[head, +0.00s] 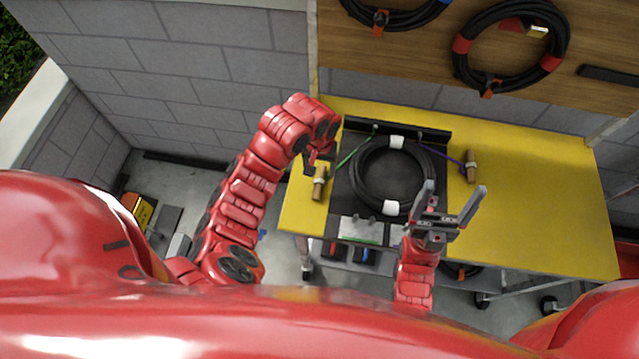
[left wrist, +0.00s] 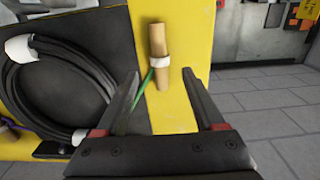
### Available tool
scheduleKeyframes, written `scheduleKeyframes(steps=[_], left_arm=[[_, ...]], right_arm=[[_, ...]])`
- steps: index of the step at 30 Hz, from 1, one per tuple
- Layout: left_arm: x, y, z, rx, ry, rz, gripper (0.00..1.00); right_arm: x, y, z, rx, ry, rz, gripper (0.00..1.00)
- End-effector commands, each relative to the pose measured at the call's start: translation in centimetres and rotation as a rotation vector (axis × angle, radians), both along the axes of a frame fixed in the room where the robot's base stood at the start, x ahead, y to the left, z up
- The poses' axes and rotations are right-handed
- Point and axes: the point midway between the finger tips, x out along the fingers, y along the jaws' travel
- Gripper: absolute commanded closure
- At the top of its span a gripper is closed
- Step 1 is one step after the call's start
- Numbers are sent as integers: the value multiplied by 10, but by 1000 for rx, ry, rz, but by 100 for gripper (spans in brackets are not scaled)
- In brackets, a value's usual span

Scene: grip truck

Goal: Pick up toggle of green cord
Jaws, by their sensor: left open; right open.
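The toggle of the green cord (head: 319,186) is a short wooden peg with a white band, near the left edge of the yellow table. It also shows in the left wrist view (left wrist: 158,42), just beyond and between the fingertips. The green cord (head: 358,151) runs from it to the black panel's back edge; in the left wrist view the cord (left wrist: 142,90) passes behind the left finger. My left gripper (head: 311,162) is open and empty, close to the toggle. Whether it touches is unclear. My right gripper (head: 455,200) is open and empty over the table's front.
A coiled black cable (head: 358,187) with white bands lies on the black panel. A second wooden toggle (head: 470,166) on a purple cord lies to its right. The yellow table (head: 545,200) is clear on the right. Cable coils (head: 462,70) hang on the wooden board behind.

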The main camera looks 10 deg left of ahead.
Motion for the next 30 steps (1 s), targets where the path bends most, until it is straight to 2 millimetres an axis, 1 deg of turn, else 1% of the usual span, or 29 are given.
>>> scheduleKeyframes(steps=[5, 10, 13, 16, 22, 23, 24, 29, 30], left_arm=[[0, 0, -12, -2, 0, 1, 30], [-2, -1, -38, -3, 0, 2, 30], [-1, -1, -49, -2, -2, 1, 30], [-1, 0, -54, 0, -3, 0, 30], [-1, 0, -54, 0, -3, 0, 30], [-1, 0, -54, 0, -3, 0, 34], [-1, 0, -54, 0, -3, 0, 41], [-1, 0, -54, 0, -2, 0, 70], [-1, 0, -54, 0, -2, 0, 77]], right_arm=[[0, 0, -6, 0, 0, 0, 16], [0, 0, -18, 0, 0, 0, 16], [0, 0, -18, 0, 0, 0, 16], [0, 0, -19, 0, 0, 0, 16], [0, 0, -18, 0, 0, 0, 16], [0, 0, -18, 0, 0, 0, 16], [0, 0, -18, 0, 0, 0, 16], [0, 0, -18, 0, 0, 0, 16], [0, 0, -18, 0, 0, 0, 16]])
